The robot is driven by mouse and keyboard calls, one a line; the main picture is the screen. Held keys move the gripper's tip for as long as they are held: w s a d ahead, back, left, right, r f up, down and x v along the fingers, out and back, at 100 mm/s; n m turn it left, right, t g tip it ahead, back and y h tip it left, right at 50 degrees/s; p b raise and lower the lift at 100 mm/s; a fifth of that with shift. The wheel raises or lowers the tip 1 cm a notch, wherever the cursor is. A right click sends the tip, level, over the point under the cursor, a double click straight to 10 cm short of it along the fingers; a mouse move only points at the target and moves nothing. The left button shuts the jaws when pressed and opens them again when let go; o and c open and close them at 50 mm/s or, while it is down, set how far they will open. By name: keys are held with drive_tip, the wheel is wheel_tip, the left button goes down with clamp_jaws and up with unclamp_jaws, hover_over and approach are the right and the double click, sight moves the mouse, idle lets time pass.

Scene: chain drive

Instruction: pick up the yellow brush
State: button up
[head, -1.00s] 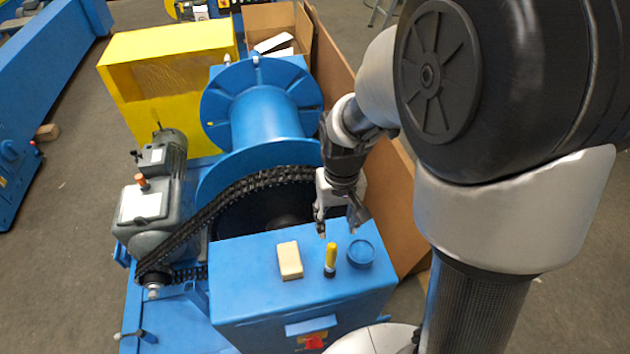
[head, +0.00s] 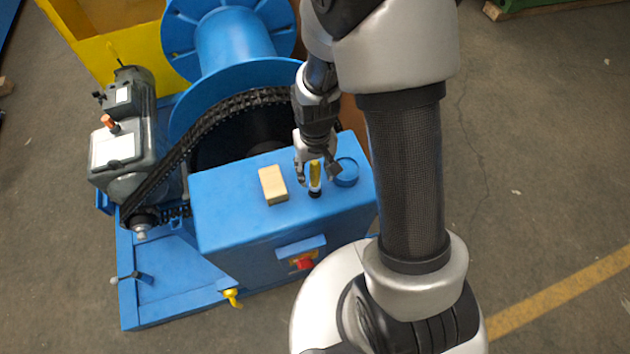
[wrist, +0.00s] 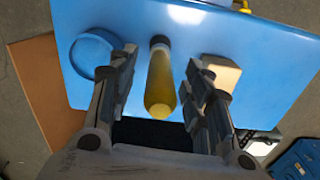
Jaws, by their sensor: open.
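The yellow brush (head: 315,176) stands upright on the blue box top (head: 225,190), its dark end down. In the wrist view the brush (wrist: 161,85) lies between the two fingers of my gripper (wrist: 162,95), with a gap on both sides. In the head view my gripper (head: 316,172) is open around the brush from above, partly covering its sides. No contact with the brush shows.
A pale wooden block (head: 272,185) sits just left of the brush, and a round blue cap (head: 346,172) sits just right. The black chain (head: 215,135) and the blue drum (head: 236,40) are behind. A red switch (head: 304,263) is on the box front.

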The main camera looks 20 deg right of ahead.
wheel_tip(320, 180, down, 2)
drive_tip(key=shift+f, duration=0.2)
drive_tip(key=shift+c, duration=0.5)
clamp_jaws()
drive_tip(key=shift+r, duration=0.1)
wheel_tip(320, 180, up, 20)
drive_tip(key=p, duration=0.4)
drive_tip(key=shift+p, duration=0.35)
